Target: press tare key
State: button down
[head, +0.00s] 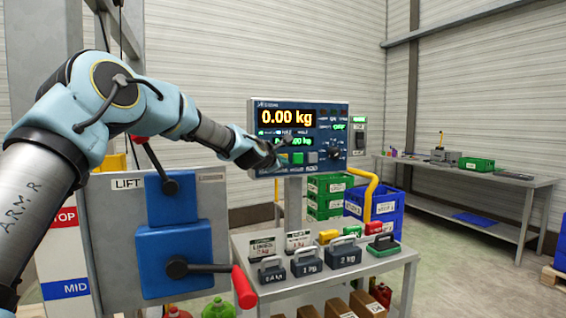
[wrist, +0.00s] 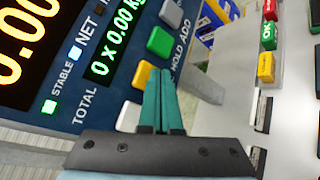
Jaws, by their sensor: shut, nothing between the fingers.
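The scale's control panel (head: 300,135) stands on a post, its main display reading 0.00 kg. In the wrist view a row of keys runs under the smaller display: a white key (wrist: 128,117), a yellow key (wrist: 145,73), a green key (wrist: 159,42) and a grey key (wrist: 171,13). HOLD and ADD are legible near the keys; I cannot read a tare label. My gripper (head: 279,163) is shut and empty at the panel's lower left. Its teal fingertips (wrist: 162,72) appear beside the yellow key and below the green one; I cannot tell whether they touch. In the head view the gripper hides part of the key row.
A bench below the panel holds grey weights (head: 307,262) and small coloured blocks (wrist: 267,66). A lift box (head: 175,230) with a red-handled lever stands at left. Green and blue crates (head: 384,208) stand behind. A long table (head: 460,172) is at right.

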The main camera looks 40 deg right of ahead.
jog(key=shift+s+a, duration=0.2)
jog(key=shift+s, duration=0.3)
jog(key=s+b, duration=0.1)
jog(key=s+a+b, duration=0.1)
jog(key=s, duration=0.1)
jog(key=s+a, duration=0.1)
jog(key=shift+s+b, duration=0.35)
jog(key=shift+b, duration=0.05)
dwell(0.8)
